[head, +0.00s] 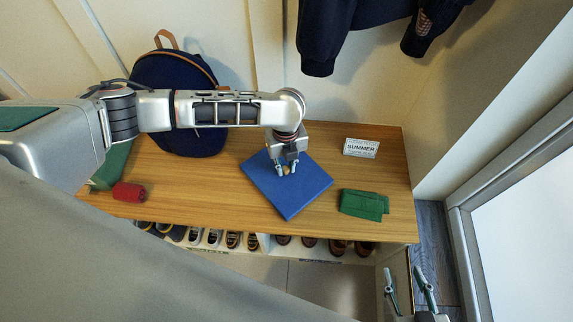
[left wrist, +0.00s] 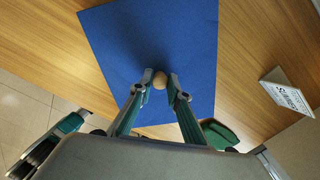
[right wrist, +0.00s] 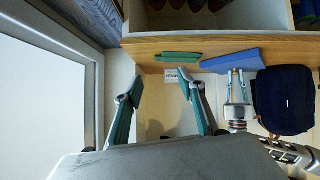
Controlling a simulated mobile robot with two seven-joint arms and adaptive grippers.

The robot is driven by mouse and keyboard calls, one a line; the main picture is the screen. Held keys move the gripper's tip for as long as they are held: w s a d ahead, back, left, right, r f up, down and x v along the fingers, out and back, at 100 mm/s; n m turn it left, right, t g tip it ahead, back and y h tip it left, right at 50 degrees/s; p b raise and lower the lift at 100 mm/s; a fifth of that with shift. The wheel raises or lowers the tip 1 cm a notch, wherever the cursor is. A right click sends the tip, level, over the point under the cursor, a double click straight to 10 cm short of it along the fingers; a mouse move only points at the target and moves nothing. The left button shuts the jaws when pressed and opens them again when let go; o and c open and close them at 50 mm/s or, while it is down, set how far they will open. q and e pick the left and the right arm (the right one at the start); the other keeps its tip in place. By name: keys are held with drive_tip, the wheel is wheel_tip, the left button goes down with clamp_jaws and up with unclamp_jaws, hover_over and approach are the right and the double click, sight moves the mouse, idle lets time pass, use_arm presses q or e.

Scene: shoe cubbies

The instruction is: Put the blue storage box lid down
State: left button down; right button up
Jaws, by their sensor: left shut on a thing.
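The blue storage box lid (head: 290,199) is a flat blue square at the middle of the wooden bench top. It also shows in the left wrist view (left wrist: 150,35), with a round wooden knob (left wrist: 160,79) at its centre. My left gripper (head: 286,171) is over the lid with its fingers shut on the knob. In the head view I cannot tell whether the lid touches the bench or hangs just above it. My right gripper (head: 410,285) is open and empty, in front of the bench at the lower right. It also shows open in the right wrist view (right wrist: 160,80).
The bench top (head: 225,185) holds a navy backpack (head: 175,85), a red rolled item (head: 128,193), a green folded cloth (head: 364,204) and a SUMMER sign (head: 361,148). Shoes (head: 213,237) fill cubbies below. A dark jacket (head: 350,25) hangs above.

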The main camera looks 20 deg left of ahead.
use_arm(q)
drive_tip(key=shift+f, duration=0.15)
drive_tip(key=c, duration=1.9)
unclamp_jaws()
use_arm(e)
drive_tip(key=shift+s+f, duration=0.25)
drive_tip(key=shift+f, duration=0.1)
